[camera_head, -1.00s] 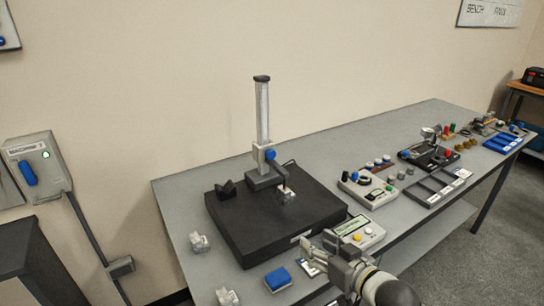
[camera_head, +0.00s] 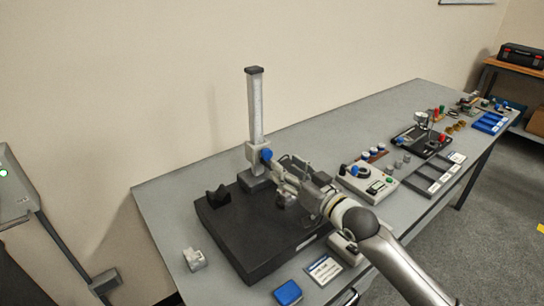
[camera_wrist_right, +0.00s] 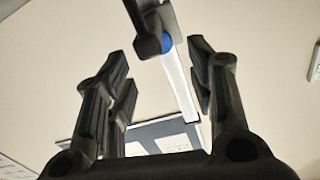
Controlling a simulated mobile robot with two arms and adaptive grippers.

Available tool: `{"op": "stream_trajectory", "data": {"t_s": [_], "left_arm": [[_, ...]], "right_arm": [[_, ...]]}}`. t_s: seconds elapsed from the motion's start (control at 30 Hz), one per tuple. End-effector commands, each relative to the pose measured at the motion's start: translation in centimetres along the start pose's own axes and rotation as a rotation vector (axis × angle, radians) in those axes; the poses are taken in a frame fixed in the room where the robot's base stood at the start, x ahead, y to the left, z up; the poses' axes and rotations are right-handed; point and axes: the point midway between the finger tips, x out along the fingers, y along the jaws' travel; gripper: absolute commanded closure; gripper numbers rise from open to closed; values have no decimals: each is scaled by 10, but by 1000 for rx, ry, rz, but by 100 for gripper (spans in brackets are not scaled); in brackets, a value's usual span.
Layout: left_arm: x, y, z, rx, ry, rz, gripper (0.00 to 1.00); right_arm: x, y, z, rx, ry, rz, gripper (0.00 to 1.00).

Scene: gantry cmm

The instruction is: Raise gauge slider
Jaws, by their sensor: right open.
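The gauge slider (camera_head: 253,157) is a light grey block with a blue knob (camera_head: 266,154), low on the upright column (camera_head: 255,105) of the gauge stand. In the right wrist view the slider (camera_wrist_right: 145,22) shows dark at the top, with its blue knob (camera_wrist_right: 166,45) between and beyond the fingertips. My right gripper (camera_head: 283,172) is just right of the slider; in the wrist view its fingers (camera_wrist_right: 158,62) are apart with nothing between them. I cannot tell whether a finger touches the slider. My right arm hides the stand's probe area. My left gripper is not in view.
The stand rests on a black plate (camera_head: 240,238) carrying a dark V-block (camera_head: 218,195). A blue block (camera_head: 288,292) and a grey fixture (camera_head: 194,259) lie at the front. A control box (camera_head: 368,184) and dark tray (camera_head: 439,174) stand right. Space above the slider is clear.

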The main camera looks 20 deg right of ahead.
Motion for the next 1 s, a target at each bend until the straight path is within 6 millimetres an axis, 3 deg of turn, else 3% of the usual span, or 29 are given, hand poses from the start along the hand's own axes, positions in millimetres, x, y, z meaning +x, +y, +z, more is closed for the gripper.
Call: {"op": "stream_trajectory", "data": {"t_s": [0.17,0.33,0.5,0.8,1.0], "left_arm": [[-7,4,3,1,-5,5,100],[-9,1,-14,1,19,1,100],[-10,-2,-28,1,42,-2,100],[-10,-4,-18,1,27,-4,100],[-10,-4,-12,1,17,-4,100]], "right_arm": [[33,-1,-3,0,3,-1,50],[54,-1,-1,0,0,0,50],[63,-1,-1,-1,0,-1,50],[65,-1,0,-1,0,-1,50],[65,-1,0,-1,0,-1,74]]}}
